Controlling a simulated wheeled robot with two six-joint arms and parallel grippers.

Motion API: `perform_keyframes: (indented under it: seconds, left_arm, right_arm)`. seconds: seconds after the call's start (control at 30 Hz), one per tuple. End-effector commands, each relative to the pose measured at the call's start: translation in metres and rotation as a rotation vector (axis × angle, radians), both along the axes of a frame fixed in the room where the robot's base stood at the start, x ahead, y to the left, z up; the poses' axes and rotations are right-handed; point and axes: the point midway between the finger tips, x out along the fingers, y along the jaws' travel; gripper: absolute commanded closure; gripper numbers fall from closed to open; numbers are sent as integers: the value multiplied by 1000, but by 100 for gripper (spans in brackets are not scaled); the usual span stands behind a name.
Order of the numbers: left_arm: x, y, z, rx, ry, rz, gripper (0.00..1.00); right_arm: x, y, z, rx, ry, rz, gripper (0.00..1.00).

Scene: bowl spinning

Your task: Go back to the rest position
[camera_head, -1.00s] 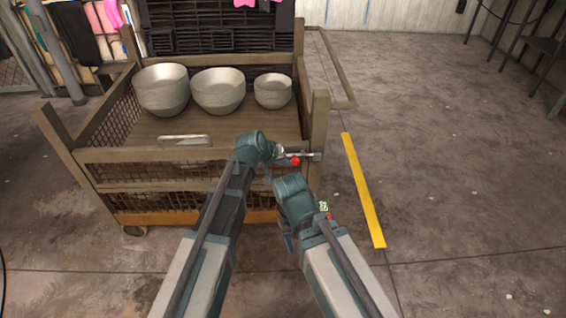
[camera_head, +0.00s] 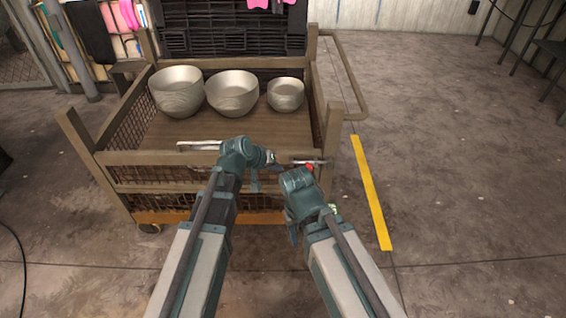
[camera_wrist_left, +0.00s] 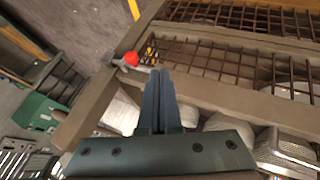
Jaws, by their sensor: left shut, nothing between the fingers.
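My left gripper (camera_head: 272,162) is at the front rail of the wooden cart, pointing right. It is shut and empty; the left wrist view shows its two dark fingers (camera_wrist_left: 160,95) pressed together. My right arm is bent to the right of it, in front of the cart's right corner. Its wrist (camera_head: 298,182) shows, but its fingers are mostly hidden and I cannot tell their state. A metal rod with a red knob (camera_head: 309,167) is by the cart's front right corner; the knob also shows left of the left fingers in the left wrist view (camera_wrist_left: 131,59).
A yellow floor stripe (camera_head: 371,195) and clear floor are to the right.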

Motion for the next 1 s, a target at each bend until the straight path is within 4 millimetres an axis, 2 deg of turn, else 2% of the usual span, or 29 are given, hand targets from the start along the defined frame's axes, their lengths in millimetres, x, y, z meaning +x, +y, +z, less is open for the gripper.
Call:
perform_keyframes:
  seconds: [0.03,0.1,0.7,0.77,0.83,1.0]
  left_arm:
    - [-5,4,10,0,1,1,100]
    - [-7,6,13,0,1,1,100]
    - [-10,7,15,3,4,-3,100]
    - [-15,6,21,15,14,-14,100]
    - [-26,4,34,45,36,-37,100]
    - [-72,2,74,170,130,-125,100]
  right_arm:
    - [0,0,10,0,0,0,53]
    - [0,0,13,1,0,0,53]
    - [0,0,16,1,0,0,53]
    - [0,0,24,1,0,0,53]
    - [0,0,41,1,0,0,53]
    - [0,0,100,1,0,0,53]
